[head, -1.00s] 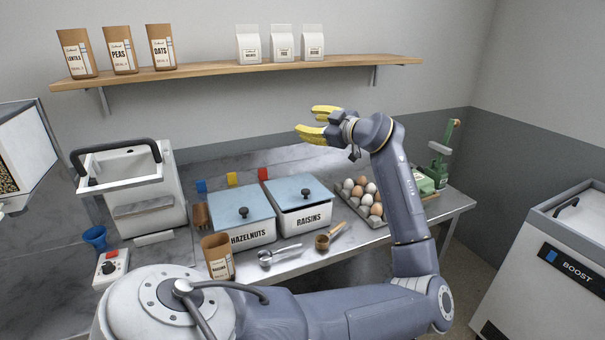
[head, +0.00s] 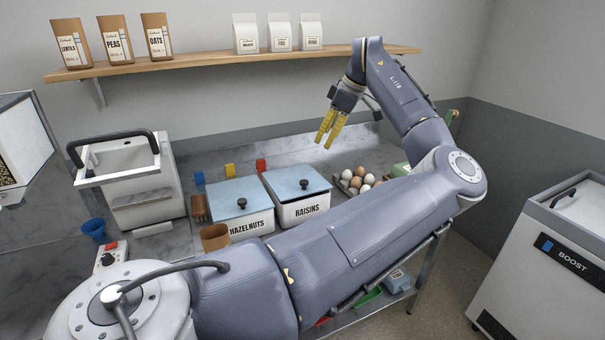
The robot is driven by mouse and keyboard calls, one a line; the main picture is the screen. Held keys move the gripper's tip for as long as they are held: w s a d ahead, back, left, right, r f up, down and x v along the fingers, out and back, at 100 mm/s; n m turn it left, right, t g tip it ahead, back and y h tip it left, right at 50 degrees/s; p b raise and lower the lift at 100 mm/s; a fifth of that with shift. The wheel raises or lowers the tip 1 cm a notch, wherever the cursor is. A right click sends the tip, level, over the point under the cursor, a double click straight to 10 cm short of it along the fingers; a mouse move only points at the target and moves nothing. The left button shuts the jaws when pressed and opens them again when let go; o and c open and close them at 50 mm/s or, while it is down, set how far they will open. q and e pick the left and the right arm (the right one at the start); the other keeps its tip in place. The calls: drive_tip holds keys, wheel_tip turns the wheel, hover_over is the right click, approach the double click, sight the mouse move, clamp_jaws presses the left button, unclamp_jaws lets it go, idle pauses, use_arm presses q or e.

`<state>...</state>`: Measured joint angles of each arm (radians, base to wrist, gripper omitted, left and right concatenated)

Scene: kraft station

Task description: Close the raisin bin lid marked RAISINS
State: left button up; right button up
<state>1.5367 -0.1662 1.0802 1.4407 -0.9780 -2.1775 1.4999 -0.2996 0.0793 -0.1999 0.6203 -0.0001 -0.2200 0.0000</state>
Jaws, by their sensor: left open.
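The raisin bin (head: 304,209), a white bin marked RAISINS, stands on the counter in the middle of the head view. Its pale blue lid (head: 284,181) with a dark knob (head: 304,184) lies over its top. I cannot tell whether the lid is fully seated. My left gripper (head: 322,141) has yellow fingers pointing down, apart and empty. It hangs in the air above and behind the bin, touching nothing. My left forearm crosses in front of the bins and hides part of the counter front. My right gripper is not in view.
The hazelnut bin (head: 251,225) with its own lid stands close on the left. Several eggs (head: 359,179) lie to the right. A shelf (head: 205,62) with bags runs along the back wall.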

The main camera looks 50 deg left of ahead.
sight(304, 181)
use_arm(q)
drive_tip(key=x, duration=1.7)
drive_tip(key=shift+s+d+f, duration=0.25)
drive_tip(key=shift+s+d, duration=0.05)
drive_tip(key=shift+s, duration=0.15)
drive_tip(key=shift+c, duration=0.6)
clamp_jaws()
